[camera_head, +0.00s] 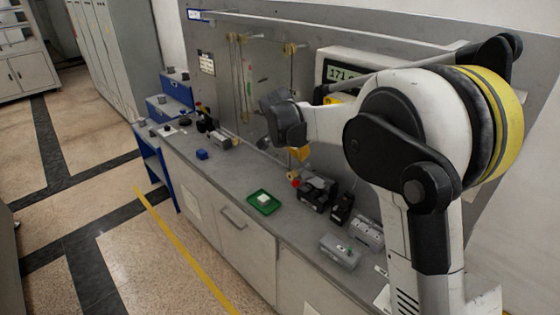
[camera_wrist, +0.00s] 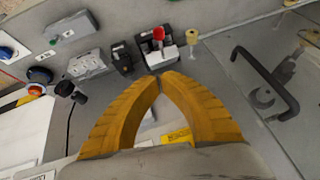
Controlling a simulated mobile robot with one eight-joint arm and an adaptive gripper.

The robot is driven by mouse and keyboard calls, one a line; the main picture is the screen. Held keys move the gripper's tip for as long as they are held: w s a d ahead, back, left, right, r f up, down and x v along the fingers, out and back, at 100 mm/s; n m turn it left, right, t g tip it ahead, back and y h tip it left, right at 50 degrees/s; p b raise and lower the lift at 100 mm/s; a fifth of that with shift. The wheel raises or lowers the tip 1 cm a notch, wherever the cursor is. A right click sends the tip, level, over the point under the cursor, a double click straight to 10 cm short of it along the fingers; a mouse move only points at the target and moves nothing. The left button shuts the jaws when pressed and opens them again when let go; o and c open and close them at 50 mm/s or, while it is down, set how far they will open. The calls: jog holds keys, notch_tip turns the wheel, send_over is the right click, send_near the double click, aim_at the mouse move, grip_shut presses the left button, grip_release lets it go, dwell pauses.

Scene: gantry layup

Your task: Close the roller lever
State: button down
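I cannot tell for sure which part is the roller lever. A dark device with a red knob (camera_head: 315,187) stands on the bench below and right of my gripper. In the wrist view the red-knobbed device (camera_wrist: 160,46) is just beyond my fingertips, with a cream roller-like piece (camera_wrist: 192,37) on its right. The lever's position is not clear. My gripper (camera_wrist: 160,78) has its yellow fingers angled together with the tips meeting and nothing seen between them. In the head view only a bit of yellow finger (camera_head: 299,154) shows above the bench; my arm hides the rest.
Grey switch boxes (camera_head: 340,251) and a small black unit (camera_head: 342,207) stand right of the device. A green tray (camera_head: 264,202) with a white block lies on the bench (camera_head: 225,182). A metal handle (camera_wrist: 265,80) is at the right in the wrist view. The floor in front is clear.

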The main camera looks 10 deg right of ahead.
jog(key=b, duration=0.2)
send_over(298, 185)
jog(key=d, duration=0.2)
notch_tip(298, 185, down, 8)
jog(key=f, duration=0.2)
jog(key=a+f, duration=0.1)
jog(key=f, duration=0.1)
jog(key=shift+w+f, duration=0.1)
jog(key=shift+w, duration=0.1)
jog(key=shift+a+f+b, duration=0.1)
jog(key=shift+b, duration=0.2)
jog(key=f+b, duration=0.1)
jog(key=s+a+f+t+h+b, duration=0.1)
jog(key=b, duration=0.1)
jog(key=shift+a+f, duration=0.1)
jog(key=shift+f, duration=0.15)
jog(key=shift+s+a+f+t+h+b, duration=0.25)
jog(key=shift+a+f+h+b, duration=0.1)
jog(key=shift+f+b, duration=1.2)
jog(key=shift+s+a+f+t+h+b, duration=0.2)
jog(key=shift+a+f+t+h+b, duration=0.15)
jog(key=shift+f+b, duration=1.2)
jog(key=shift+s+a+f+t+h+b, duration=0.2)
jog(key=shift+f+h+b, duration=0.2)
jog(key=shift+f+b, duration=1.1)
jog(key=shift+f+p, duration=0.15)
jog(key=shift+p, duration=0.15)
